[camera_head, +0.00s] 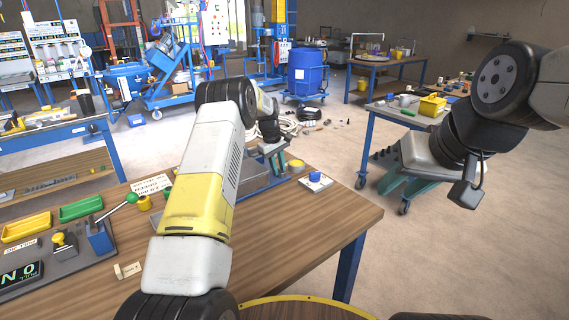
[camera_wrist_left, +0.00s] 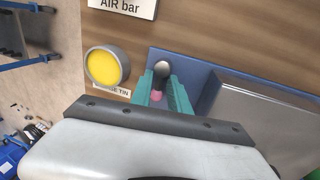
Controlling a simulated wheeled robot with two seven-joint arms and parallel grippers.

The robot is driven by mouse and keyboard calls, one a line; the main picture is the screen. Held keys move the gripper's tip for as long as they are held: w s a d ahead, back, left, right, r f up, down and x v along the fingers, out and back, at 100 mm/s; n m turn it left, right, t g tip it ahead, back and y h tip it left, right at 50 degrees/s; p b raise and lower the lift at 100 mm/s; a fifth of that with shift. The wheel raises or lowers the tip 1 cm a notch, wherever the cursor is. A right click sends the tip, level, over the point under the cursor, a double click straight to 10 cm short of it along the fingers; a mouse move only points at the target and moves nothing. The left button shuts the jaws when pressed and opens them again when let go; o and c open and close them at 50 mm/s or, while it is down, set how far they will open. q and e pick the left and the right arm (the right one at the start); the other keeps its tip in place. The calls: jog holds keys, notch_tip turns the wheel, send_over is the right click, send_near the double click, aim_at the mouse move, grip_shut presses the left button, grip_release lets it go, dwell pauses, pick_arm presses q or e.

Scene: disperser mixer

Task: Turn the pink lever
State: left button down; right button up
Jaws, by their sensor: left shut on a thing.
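A dark and pale rounded knob (camera_wrist_left: 161,69) shows just beyond the fingertips. A blue plate (camera_wrist_left: 205,88) lies around it. My right gripper (camera_head: 402,187) hangs empty at the right, its teal fingers apart.
A grey metal box (camera_wrist_left: 262,120) is to the right. The wooden table (camera_head: 275,240) also carries a green-knobbed lever (camera_head: 117,210) and yellow tray (camera_head: 27,228).

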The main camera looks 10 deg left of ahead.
dwell(0.4)
pick_arm(q)
jog(key=c, duration=1.5)
grip_release()
jog(key=shift+c, duration=0.2)
jog(key=shift+r, duration=0.15)
notch_tip(320, 180, up, 7)
jog(key=s+a, duration=0.1)
jog(key=shift+r, duration=0.2)
